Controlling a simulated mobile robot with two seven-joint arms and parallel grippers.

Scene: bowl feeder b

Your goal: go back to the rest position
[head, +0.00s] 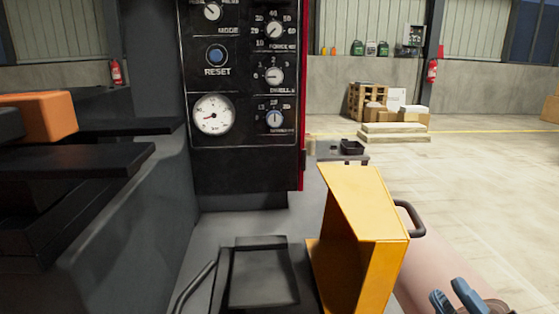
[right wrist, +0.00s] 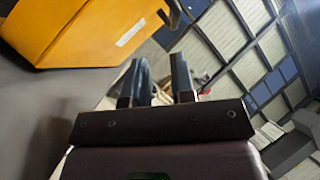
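My right gripper (head: 458,298) shows at the lower right of the head view, with its blue-grey fingers apart. In the right wrist view its two fingers (right wrist: 157,85) stand apart with nothing between them. A yellow bin (head: 358,225) with a dark handle (head: 410,218) stands to the left of the gripper in the head view, apart from it. The yellow bin also fills the upper left of the right wrist view (right wrist: 85,30). My left gripper is not in either view.
A black control panel (head: 245,165) with dials, a gauge (head: 213,115) and a blue reset button (head: 216,55) rises ahead. A dark square tray (head: 263,277) lies left of the bin. An orange block (head: 45,117) is at far left. Open floor (head: 490,190) lies to the right.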

